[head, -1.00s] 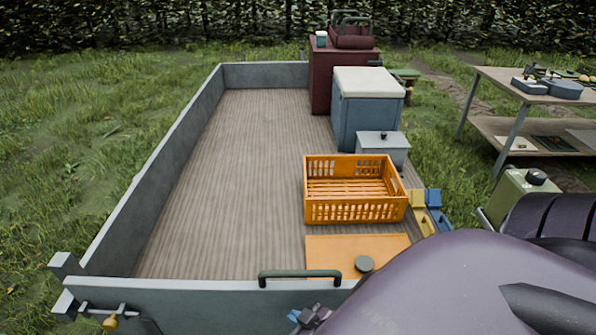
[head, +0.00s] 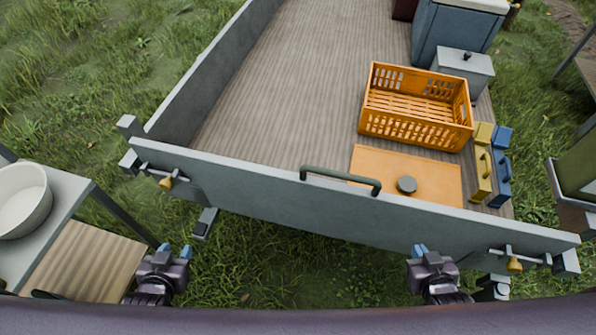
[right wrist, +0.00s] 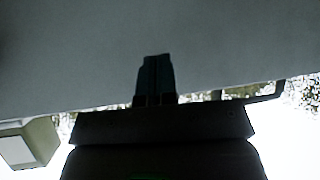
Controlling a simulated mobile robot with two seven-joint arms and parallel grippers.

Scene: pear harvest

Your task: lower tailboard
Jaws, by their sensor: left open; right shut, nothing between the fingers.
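The grey tailboard (head: 260,195) stands upright across the near end of the trailer bed. A dark green handle (head: 340,179) is on its top edge. A latch with a brass-coloured knob (head: 166,182) is at its left end, and another brass-knobbed latch (head: 514,263) is at its right end. My left gripper (head: 174,254) is open and empty, below and in front of the left latch. My right gripper (head: 425,250) is shut and empty, in front of the tailboard, left of the right latch. In the right wrist view its dark fingers (right wrist: 155,80) show against a plain grey surface.
On the bed are an orange crate (head: 415,136), an orange panel (head: 430,178), a grey box (head: 462,68) and a blue cabinet (head: 452,35). A table (head: 60,205) with a white bowl (head: 24,200) stands at the left, near my left gripper. Grass lies below the tailboard.

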